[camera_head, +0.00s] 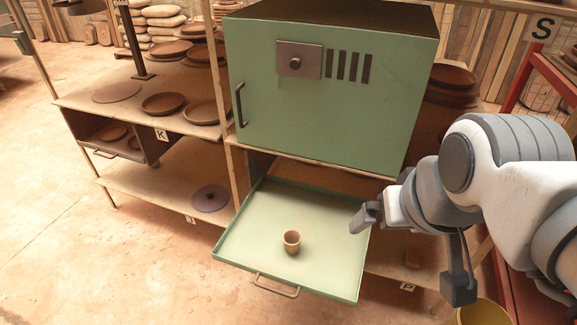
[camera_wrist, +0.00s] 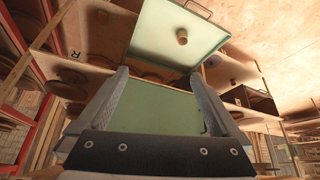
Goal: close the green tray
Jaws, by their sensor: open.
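My gripper (camera_head: 362,222) is over the tray's right edge in the head view, apart from the handle. Its two fingers (camera_wrist: 160,82) are spread with nothing between them. The gap between gripper and tray rim is hard to judge.
The green cabinet (camera_head: 330,110) with a closed door stands above the tray. Shelves with clay plates (camera_head: 162,104) and a purple disc (camera_head: 210,198) are at left. A red rack (camera_head: 557,75) and a yellow bucket (camera_head: 484,312) are at right. Floor in front of the tray is clear.

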